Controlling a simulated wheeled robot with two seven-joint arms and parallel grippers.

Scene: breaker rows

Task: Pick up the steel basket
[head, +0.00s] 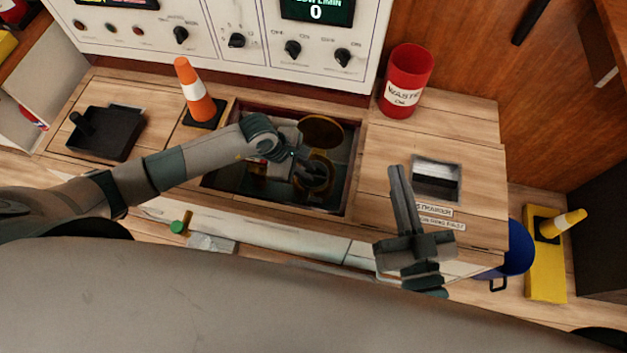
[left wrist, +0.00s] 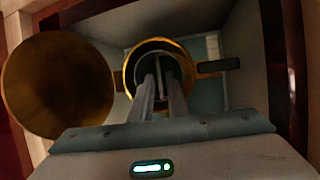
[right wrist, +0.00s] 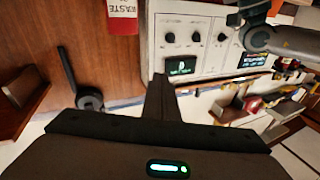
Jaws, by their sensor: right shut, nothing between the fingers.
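In the sunken bay (head: 232,178), a round housing with a brass rim (head: 314,172) stands beside a swung-open round brass lid (head: 322,131). The left wrist view shows the brass rim (left wrist: 128,78) and lid (left wrist: 55,85). Inside the rim is a grey, upright part that may belong to the steel basket (left wrist: 158,62); most of it is hidden. My left gripper (left wrist: 160,82) reaches into the housing, its fingers a little apart; I cannot tell if they hold this part. My right gripper (head: 398,172) is shut and empty above the right counter; it also shows in the right wrist view (right wrist: 160,82).
A square metal-lined opening (head: 436,180) lies beside the right gripper, near a strainer label. A red waste can (head: 405,80) stands behind it. An orange cone (head: 195,92) and a black tray (head: 105,133) are left of the bay. A control panel (head: 215,35) rises behind.

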